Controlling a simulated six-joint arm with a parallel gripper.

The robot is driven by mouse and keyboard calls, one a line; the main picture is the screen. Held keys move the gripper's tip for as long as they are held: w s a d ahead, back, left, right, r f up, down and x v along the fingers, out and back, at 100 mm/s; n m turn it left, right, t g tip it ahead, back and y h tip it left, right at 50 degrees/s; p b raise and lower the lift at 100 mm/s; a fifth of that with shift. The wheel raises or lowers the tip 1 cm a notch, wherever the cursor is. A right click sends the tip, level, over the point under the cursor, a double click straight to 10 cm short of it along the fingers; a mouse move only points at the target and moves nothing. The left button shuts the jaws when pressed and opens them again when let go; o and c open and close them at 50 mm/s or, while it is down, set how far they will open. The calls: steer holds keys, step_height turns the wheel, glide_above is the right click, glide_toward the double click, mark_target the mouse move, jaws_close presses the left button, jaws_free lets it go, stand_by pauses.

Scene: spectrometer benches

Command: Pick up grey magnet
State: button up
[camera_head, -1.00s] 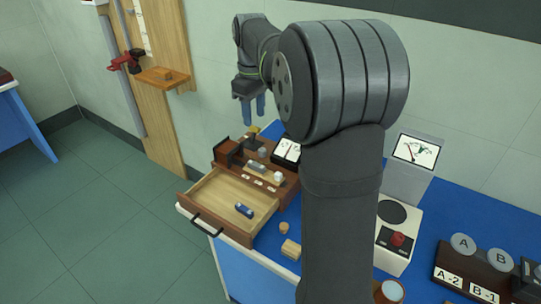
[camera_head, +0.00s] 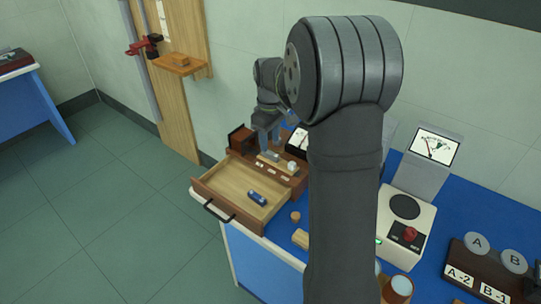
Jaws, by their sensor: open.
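My gripper (camera_head: 270,148) is in the head view with its bluish fingers pointing down, apart and empty, over the top of the brown wooden drawer unit (camera_head: 290,180). A small light grey bar (camera_head: 269,158), which looks like the grey magnet, lies on the unit's top at the fingertips. The fingers partly cover it, and I cannot tell whether they touch it or straddle it. A whitish rounded piece (camera_head: 292,166) sits to its right.
The drawer (camera_head: 232,194) is pulled open, with a dark blue piece (camera_head: 257,198) inside. A brown block (camera_head: 240,139) and a dial meter (camera_head: 298,140) stand near the gripper. Wooden pieces (camera_head: 301,238) lie on the blue bench. A white instrument with a red knob (camera_head: 410,233) is at right.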

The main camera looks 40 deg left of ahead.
mark_target(269, 152)
steer(key=f, duration=0.4)
steer(key=shift+a+f, duration=0.2)
steer(key=shift+c, duration=0.4)
jaws_close()
